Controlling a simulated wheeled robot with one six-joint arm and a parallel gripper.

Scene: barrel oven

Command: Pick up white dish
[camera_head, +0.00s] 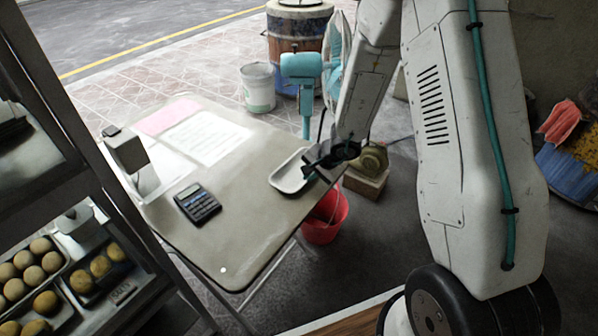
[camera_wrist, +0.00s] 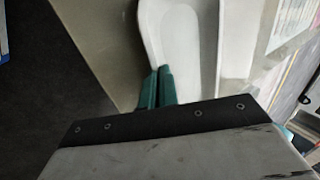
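The white dish (camera_head: 288,176) is a shallow, oblong tray with a raised rim. It is at the right edge of the folding table (camera_head: 240,210); whether it rests on the top or is slightly raised is hard to tell. My gripper (camera_head: 311,168) is at the dish's right side. In the wrist view, the dish (camera_wrist: 192,40) fills the upper middle. The green fingertips of my gripper (camera_wrist: 157,88) are close together at its near rim and appear shut on that rim. The exact contact is partly hidden by the fingers.
A black calculator (camera_head: 197,203), papers (camera_head: 207,137) and a grey-white device (camera_head: 128,155) are on the table. A red bucket (camera_head: 325,217) stands below its right edge. A shelf with trays of round buns (camera_head: 30,268) is at left. The table's front middle is mostly clear.

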